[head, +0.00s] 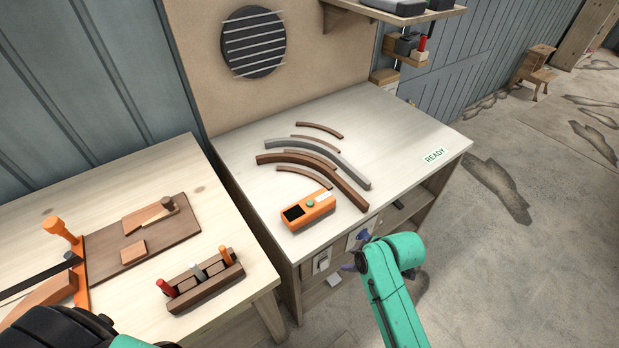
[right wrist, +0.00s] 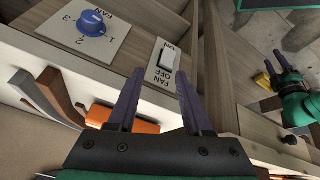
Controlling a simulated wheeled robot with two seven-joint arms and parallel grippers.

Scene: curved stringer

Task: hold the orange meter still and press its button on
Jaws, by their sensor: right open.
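The orange meter (head: 318,211) lies on the bench top near its front edge, with a dark screen at its left end and a green round button (head: 310,203) beside it. Its orange side shows below and between my fingers in the right wrist view (right wrist: 147,125). My right gripper (head: 356,252) is open and empty, its purple fingers at the bench's front edge, apart from the meter. In the right wrist view its fingertips (right wrist: 160,74) are spread before the front panel.
Several curved strips, brown and one grey (head: 305,147), lie behind the meter. A READY label (head: 435,156) marks the right bench top, which is clear. A side table (head: 215,190) holds tools.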

